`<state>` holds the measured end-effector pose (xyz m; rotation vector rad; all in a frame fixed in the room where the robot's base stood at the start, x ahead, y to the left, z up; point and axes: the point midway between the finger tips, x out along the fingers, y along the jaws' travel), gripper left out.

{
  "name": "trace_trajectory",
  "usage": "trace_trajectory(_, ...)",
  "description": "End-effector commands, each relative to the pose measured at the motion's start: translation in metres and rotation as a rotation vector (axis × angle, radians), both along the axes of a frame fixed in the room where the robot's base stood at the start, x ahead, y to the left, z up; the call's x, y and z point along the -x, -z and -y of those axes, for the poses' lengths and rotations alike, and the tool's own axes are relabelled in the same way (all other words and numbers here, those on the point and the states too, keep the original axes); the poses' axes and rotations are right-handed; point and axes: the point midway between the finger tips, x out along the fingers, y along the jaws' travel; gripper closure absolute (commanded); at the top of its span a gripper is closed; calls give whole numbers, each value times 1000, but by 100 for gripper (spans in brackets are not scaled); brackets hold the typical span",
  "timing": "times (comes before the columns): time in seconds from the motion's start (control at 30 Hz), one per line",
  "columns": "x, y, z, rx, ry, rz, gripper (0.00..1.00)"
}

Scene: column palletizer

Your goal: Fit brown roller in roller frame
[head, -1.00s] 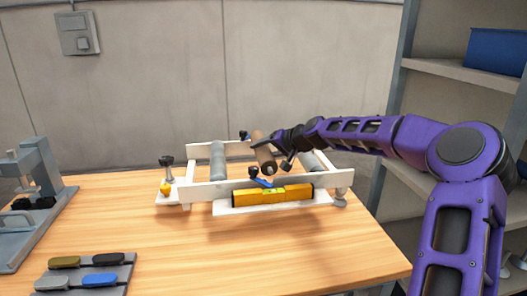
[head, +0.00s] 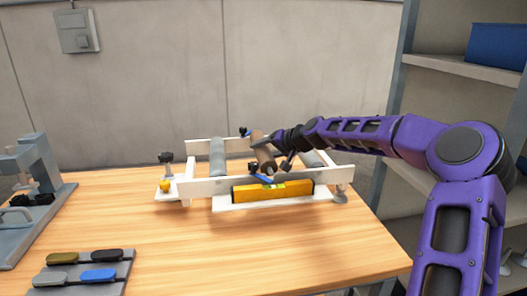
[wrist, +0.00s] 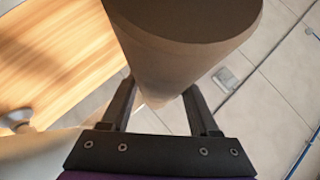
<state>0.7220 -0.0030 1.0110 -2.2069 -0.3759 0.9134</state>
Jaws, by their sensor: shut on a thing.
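The brown roller (head: 263,154) is held over the middle of the white roller frame (head: 215,187), between its two grey rollers. It lies roughly front to back, its near end close to the front rail and the blue lever (head: 262,178); whether it touches is unclear. My gripper (head: 278,146) comes from the right and is shut on the roller. In the wrist view the roller (wrist: 185,60) fills the top middle, between the two fingers of my gripper (wrist: 160,95). The roller's far end and the seats in the rails are hard to make out.
A yellow spirit level (head: 272,191) stands along the frame's front. A grey press-like fixture (head: 30,200) and a tray of coloured pieces (head: 85,278) are at the left. A shelf (head: 435,65) rises at the right. The front of the wooden table (head: 230,255) is clear.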

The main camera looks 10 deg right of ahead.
Motion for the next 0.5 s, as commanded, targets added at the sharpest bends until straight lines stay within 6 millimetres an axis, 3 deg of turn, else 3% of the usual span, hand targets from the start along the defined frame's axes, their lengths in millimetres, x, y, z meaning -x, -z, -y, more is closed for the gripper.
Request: trace_trajectory(0.5,0,4,0,-1,1,2,100)
